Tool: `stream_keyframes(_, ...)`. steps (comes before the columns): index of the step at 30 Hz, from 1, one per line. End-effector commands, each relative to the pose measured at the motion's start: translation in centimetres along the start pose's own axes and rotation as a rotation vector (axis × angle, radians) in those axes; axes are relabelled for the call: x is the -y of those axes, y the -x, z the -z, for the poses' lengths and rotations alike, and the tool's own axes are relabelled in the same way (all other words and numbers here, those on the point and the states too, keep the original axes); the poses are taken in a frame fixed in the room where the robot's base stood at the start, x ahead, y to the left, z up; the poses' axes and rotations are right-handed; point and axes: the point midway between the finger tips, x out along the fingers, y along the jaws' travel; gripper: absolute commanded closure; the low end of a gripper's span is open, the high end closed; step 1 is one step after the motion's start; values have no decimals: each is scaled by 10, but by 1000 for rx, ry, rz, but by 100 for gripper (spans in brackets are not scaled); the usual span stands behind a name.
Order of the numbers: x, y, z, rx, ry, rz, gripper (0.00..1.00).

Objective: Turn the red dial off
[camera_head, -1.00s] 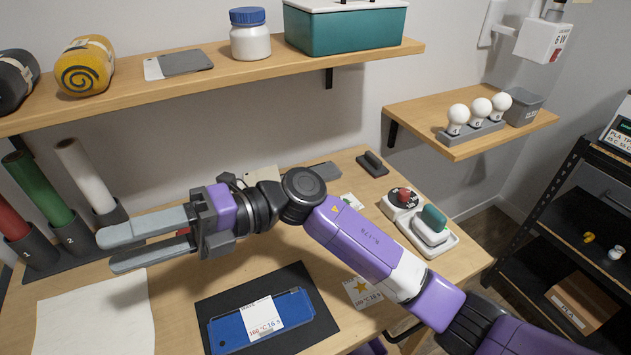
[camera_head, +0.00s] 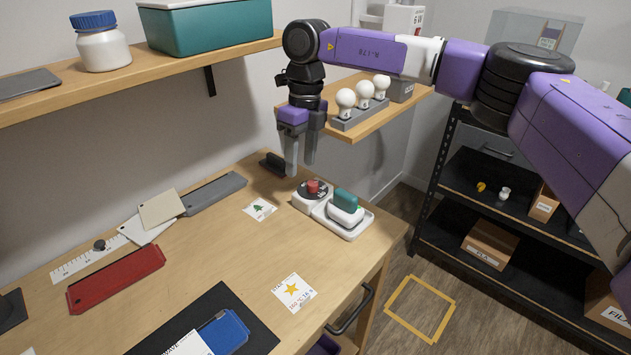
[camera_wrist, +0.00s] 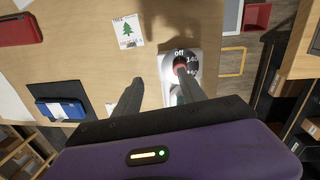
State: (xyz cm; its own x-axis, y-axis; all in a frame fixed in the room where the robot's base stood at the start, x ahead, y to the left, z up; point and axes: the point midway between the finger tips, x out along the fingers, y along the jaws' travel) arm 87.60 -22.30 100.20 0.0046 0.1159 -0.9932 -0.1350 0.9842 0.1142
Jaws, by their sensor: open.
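The red dial (camera_head: 313,186) sits on a black round face on a white base (camera_head: 306,203), near the right back of the wooden table. In the wrist view the red dial (camera_wrist: 180,66) shows between my fingertips' lines, nearer the right finger, with "Off" and "140" printed around its face. My gripper (camera_head: 300,168) is open and empty, pointing down above and slightly behind the dial in the head view. It also shows in the wrist view (camera_wrist: 158,92). It looks apart from the dial. The right finger hides part of the dial's base.
A white tray (camera_head: 357,228) with a green-topped iron (camera_head: 345,207) stands right beside the dial. A black-handled block (camera_head: 273,165) lies behind it. A shelf with white bulbs (camera_head: 345,101) is near my arm.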

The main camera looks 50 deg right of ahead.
Motion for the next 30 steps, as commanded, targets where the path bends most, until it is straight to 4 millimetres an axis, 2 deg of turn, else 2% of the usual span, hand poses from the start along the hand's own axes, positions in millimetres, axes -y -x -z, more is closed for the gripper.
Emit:
stream_keyframes(1, 14, 7, 4, -7, -17, 35, 52)
stream_keyframes(3, 25, 12, 8, -16, -31, 62, 52)
stream_keyframes(6, 31, 11, 10, -20, -38, 76, 52)
stream_keyframes(21, 34, -55, 11, -19, -36, 71, 52)
stream_keyframes(30, 34, -64, 11, -17, -35, 73, 52)
